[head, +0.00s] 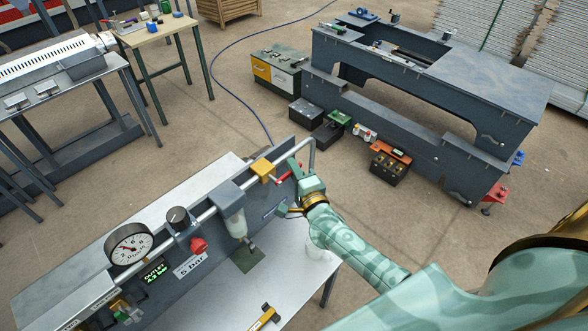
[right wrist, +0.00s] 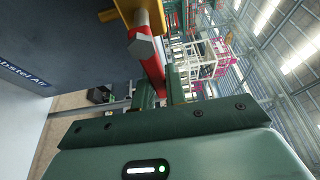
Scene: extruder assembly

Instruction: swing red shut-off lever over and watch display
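The red shut-off lever (head: 283,177) sits at the yellow valve body (head: 263,169) on the pipe along the grey panel. In the right wrist view the red lever (right wrist: 149,58) runs down between the two fingers. My right gripper (head: 297,172) is at the lever's free end; its fingers (right wrist: 160,88) are close together with the lever between them, and they look shut on it. The small black display (head: 153,271) shows green text, seemingly 4.2 bar, though it is small. My left gripper is not in view.
A round pressure gauge (head: 129,243), a black knob (head: 179,218), a red button (head: 198,245) and a clear filter bowl (head: 236,224) are on the panel. A yellow-and-black item (head: 265,318) lies on the bench front.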

